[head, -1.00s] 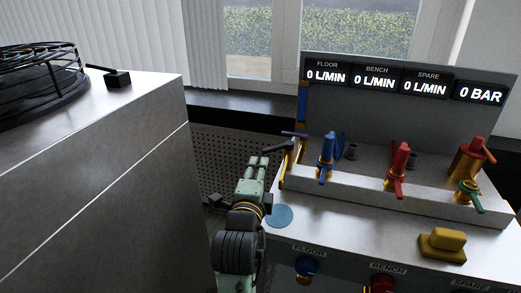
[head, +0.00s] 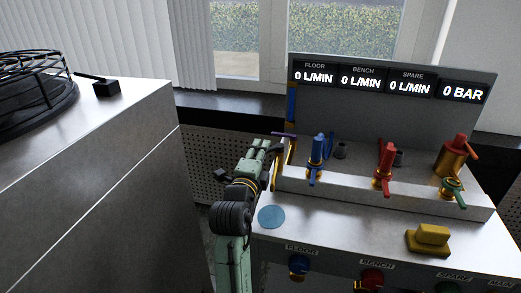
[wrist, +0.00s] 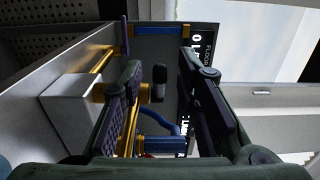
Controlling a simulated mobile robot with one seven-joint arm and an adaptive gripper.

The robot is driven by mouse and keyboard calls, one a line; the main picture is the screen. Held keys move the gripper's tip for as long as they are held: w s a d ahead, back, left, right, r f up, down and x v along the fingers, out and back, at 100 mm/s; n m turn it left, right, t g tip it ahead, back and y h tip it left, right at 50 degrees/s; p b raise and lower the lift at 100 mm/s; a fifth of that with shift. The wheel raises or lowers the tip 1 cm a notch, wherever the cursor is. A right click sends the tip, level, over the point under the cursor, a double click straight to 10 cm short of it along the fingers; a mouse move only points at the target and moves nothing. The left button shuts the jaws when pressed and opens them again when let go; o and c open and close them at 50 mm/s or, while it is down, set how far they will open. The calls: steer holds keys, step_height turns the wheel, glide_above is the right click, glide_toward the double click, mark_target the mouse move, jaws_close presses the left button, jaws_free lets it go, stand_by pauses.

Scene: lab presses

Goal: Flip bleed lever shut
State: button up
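A purple lever (head: 284,134) sits at the left end of the bench's raised rail, beside a yellow pipe. No label on it is readable. It also shows near the top of the wrist view as an upright purple bar (wrist: 124,32). My gripper (head: 279,146) is at the left end of the rail, just below the purple lever in the head view. In the wrist view my gripper (wrist: 162,68) is open, with its two dark fingers apart and nothing clearly held. The purple lever lies beyond the left finger; I cannot tell whether they touch.
Blue (head: 316,160), red (head: 385,168) and green (head: 453,190) levers stand along the rail. Displays (head: 390,80) read 0 L/MIN and 0 BAR. A yellow block (head: 430,238) and blue disc (head: 271,216) lie on the bench top. A grey cabinet (head: 90,190) stands left.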

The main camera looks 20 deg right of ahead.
steer(key=shift+w+d, duration=0.1)
steer(key=shift+w, duration=0.1)
jaws_close()
stand_by(0.3)
stand_by(0.5)
